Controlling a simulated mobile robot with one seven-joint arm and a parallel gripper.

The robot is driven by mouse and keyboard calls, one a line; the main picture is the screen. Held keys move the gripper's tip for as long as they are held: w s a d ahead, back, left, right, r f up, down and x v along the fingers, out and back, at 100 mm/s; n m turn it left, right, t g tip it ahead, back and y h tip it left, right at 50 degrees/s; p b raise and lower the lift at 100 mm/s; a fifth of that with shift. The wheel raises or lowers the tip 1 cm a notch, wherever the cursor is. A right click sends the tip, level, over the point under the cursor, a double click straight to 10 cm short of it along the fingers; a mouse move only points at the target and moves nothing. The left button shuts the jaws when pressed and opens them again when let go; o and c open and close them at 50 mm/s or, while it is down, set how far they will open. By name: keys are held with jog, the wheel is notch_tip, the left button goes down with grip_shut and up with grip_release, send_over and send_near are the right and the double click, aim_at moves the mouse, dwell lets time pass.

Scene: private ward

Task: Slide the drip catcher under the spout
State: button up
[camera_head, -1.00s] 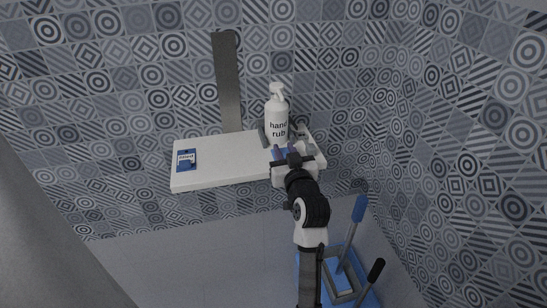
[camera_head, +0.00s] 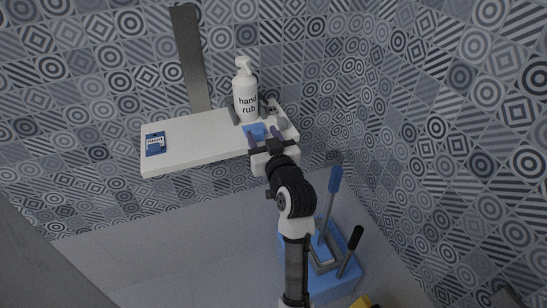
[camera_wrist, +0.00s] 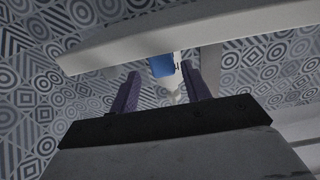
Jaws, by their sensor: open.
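The drip catcher, a small blue piece (camera_head: 255,130), lies on the white shelf (camera_head: 190,146) just in front of the hand rub bottle (camera_head: 246,100). The bottle is white and upright, with a white pump head and spout (camera_head: 243,65). My gripper (camera_head: 264,136) is open at the shelf's front right, its fingers pointing toward the blue catcher. In the wrist view the catcher (camera_wrist: 162,66) shows in the gap between the two dark fingers (camera_wrist: 160,78), with the white bottle (camera_wrist: 175,85) beyond it. I cannot tell whether a finger touches the catcher.
A blue and white labelled card (camera_head: 155,144) lies at the shelf's left end. A grey strip (camera_head: 190,58) runs up the patterned wall. A blue caddy (camera_head: 325,280) with handled tools stands below right. The shelf's middle is clear.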

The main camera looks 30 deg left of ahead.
jog(key=b+v, duration=0.2)
jog(key=v, duration=0.7)
jog(key=shift+d, duration=0.2)
